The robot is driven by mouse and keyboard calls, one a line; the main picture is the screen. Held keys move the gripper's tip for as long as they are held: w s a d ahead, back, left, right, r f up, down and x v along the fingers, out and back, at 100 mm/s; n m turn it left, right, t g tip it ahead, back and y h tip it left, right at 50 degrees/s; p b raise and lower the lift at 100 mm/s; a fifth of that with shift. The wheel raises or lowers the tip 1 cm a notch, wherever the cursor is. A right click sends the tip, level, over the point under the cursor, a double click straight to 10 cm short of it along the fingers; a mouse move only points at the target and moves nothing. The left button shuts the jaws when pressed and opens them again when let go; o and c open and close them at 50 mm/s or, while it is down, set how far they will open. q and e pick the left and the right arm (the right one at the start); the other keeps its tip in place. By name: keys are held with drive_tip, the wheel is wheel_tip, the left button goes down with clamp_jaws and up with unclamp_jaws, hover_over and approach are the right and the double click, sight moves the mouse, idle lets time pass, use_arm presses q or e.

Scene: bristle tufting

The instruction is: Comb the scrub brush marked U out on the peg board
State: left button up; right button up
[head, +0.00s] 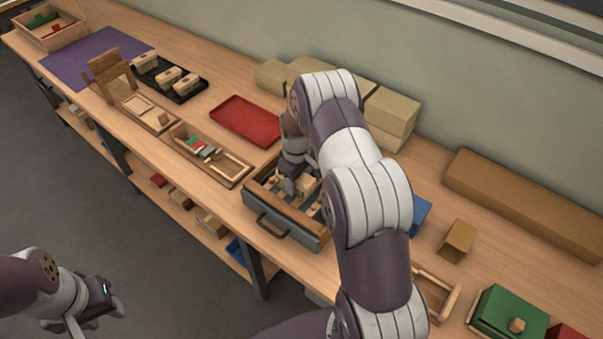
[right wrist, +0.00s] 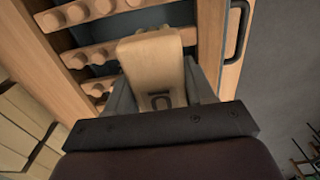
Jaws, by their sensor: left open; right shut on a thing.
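The scrub brush marked U (right wrist: 158,70) is a pale wooden block with a dark U on its near end, held between my right gripper's fingers in the right wrist view. My right gripper (head: 292,186) is shut on it, over the peg board. The peg board (head: 288,215) is a wooden-sided tray with a dark handle on its front; rows of rounded pegs (right wrist: 92,52) show in the right wrist view. The brush lies over or against the pegs; its bristles are hidden, so contact is unclear. My left gripper (head: 108,302) is open and empty, off the bench at lower left.
A red tray (head: 245,120) and a wooden tray with small coloured pieces (head: 208,155) lie left of the peg board. A black tray (head: 190,92) holds several blocks. Tan boxes (head: 390,112) stand behind my right arm. A green box (head: 508,315) sits at front right.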

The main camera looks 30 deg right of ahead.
drive_tip(key=shift+w+d+f, duration=0.1)
drive_tip(key=shift+d+f, duration=0.1)
drive_tip(key=shift+d, duration=0.25)
drive_tip(key=w+d+b, duration=0.2)
drive_tip(key=w+d, duration=0.1)
drive_tip(key=d, duration=0.4)
drive_tip(key=shift+s+a+r+p, duration=0.1)
drive_tip(key=shift+s+a+p, duration=0.4)
drive_tip(key=shift+a, duration=0.8)
drive_tip(key=shift+s+a+r+p, duration=0.1)
drive_tip(key=shift+s+a+p, duration=0.35)
drive_tip(key=shift+a, duration=0.85)
drive_tip(key=shift+s+a+p, duration=0.25)
drive_tip(key=shift+s+a, duration=0.45)
drive_tip(key=shift+a, duration=0.6)
drive_tip(key=shift+a+f, duration=0.1)
drive_tip(key=shift+w+d, duration=0.2)
drive_tip(key=shift+d, duration=0.25)
drive_tip(key=shift+w+d+b, duration=1.3)
drive_tip(key=shift+w+d, duration=0.1)
drive_tip(key=shift+d, duration=1.9)
wheel_tip(320, 180, up, 6)
drive_tip(key=p, duration=0.4)
